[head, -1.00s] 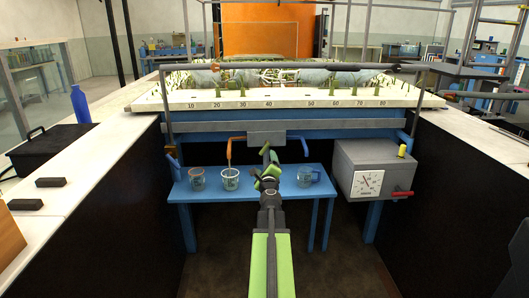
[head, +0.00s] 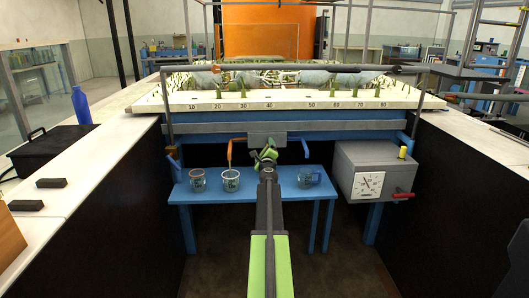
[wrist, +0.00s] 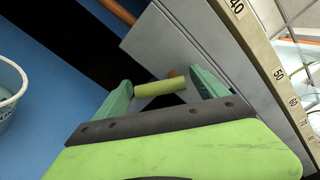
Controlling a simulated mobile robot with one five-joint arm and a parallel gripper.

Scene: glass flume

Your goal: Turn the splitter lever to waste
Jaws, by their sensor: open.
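The splitter is a grey box (head: 281,139) under the front edge of the flume, with an orange spout (head: 238,140) on its left and a blue spout (head: 300,138) on its right. In the wrist view a short yellow-green lever handle (wrist: 153,89) stands out from the grey box face (wrist: 185,50). My gripper (head: 265,154) is open in front of the box. In the wrist view its two green fingers (wrist: 163,91) stand on either side of the handle, with the handle between them. In the head view my gripper hides the lever.
A grey box with a dial (head: 375,165) and red handle (head: 403,196) stands to the right.

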